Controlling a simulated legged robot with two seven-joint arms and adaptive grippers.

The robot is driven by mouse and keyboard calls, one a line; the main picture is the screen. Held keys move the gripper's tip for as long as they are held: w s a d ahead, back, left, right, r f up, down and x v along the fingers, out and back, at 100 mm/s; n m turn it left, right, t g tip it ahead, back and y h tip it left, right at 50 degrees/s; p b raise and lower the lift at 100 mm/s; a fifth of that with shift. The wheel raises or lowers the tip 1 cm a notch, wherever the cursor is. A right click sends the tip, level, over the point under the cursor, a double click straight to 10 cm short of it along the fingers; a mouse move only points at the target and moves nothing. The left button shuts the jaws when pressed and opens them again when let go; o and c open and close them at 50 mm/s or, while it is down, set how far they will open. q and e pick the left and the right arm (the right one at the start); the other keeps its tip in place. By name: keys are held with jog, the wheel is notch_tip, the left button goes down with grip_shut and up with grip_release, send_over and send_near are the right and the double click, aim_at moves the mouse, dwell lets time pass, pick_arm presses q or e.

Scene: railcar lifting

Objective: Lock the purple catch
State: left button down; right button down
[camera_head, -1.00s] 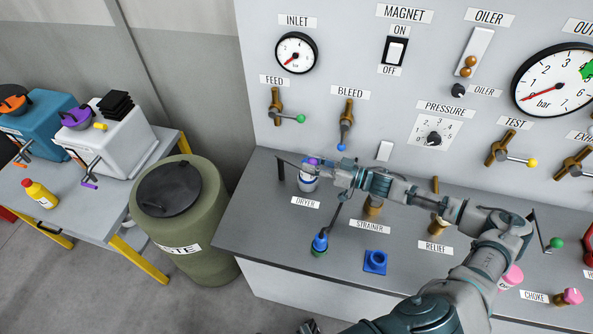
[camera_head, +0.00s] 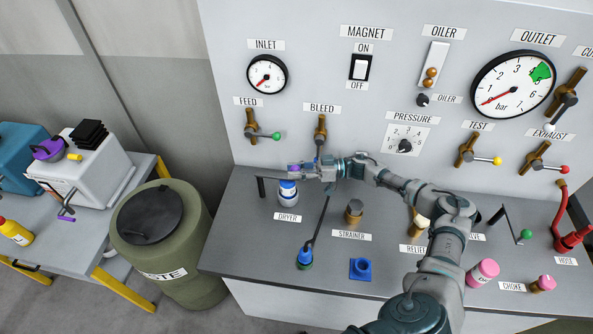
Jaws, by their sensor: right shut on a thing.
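The purple catch (camera_head: 293,168) shows as a small purple patch at the top of the dryer, a blue and white canister (camera_head: 288,190) above the DRYER label. My right gripper (camera_head: 301,170) reaches in from the right and is shut on the purple catch. Its fingers hide most of the catch, so I cannot tell whether it is locked. My left gripper is not in view.
The gauge panel (camera_head: 330,35) rises behind the bench. A black handle (camera_head: 261,187) stands left of the dryer. The strainer (camera_head: 354,212) and a blue-topped fitting (camera_head: 305,257) are nearby. An olive waste drum (camera_head: 185,255) stands to the left.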

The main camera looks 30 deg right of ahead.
jog(key=shift+w+d+r, duration=0.1)
jog(key=shift+w+r, duration=0.05)
jog(key=shift+r, duration=0.1)
jog(key=c, duration=1.1)
grip_release()
jog(key=shift+c, duration=0.2)
jog(key=o, duration=0.3)
jog(key=shift+f, duration=0.1)
jog(key=shift+w+f, duration=0.1)
jog(key=shift+w, duration=0.05)
jog(key=v, duration=1.2)
jog(key=shift+f, duration=0.1)
jog(key=shift+f, duration=0.1)
